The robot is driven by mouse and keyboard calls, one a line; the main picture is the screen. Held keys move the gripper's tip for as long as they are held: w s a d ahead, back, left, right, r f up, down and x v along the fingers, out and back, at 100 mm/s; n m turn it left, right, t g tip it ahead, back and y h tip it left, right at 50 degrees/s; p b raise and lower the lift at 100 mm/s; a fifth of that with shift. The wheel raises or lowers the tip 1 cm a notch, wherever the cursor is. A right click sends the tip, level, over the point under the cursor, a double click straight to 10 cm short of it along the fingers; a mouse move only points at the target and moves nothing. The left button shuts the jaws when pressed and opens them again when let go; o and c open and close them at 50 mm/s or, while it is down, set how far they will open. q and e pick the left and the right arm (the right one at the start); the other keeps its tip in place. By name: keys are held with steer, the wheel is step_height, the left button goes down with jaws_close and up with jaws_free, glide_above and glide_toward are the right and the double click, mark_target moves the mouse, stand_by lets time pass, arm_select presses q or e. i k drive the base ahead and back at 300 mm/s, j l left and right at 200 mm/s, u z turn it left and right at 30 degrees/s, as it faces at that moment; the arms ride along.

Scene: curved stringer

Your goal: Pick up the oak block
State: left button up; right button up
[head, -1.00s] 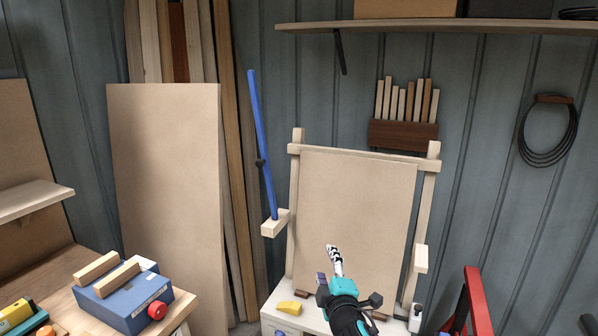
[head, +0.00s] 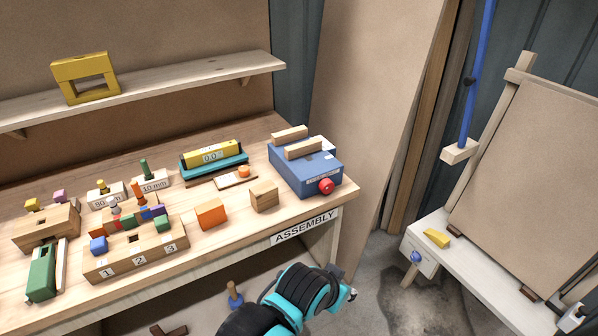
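The oak block (head: 264,195) appears to be the plain light-brown wooden block near the front edge of the workbench. It sits between an orange block (head: 211,214) and a blue box with a red knob (head: 306,171). A teal and black part of one of my arms shows at the bottom centre, below and in front of the bench edge. It is apart from the oak block in the picture. I cannot make out gripper fingers, and nothing is seen held.
The workbench (head: 345,194) also carries a numbered wooden holder (head: 137,252), a yellow level (head: 211,154) and several small coloured pieces. A shelf with a yellow frame (head: 86,78) hangs above. A white low table (head: 470,262) and a leaning board stand right.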

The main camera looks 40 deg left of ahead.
mark_target(263, 196)
steer(key=u, duration=1.6)
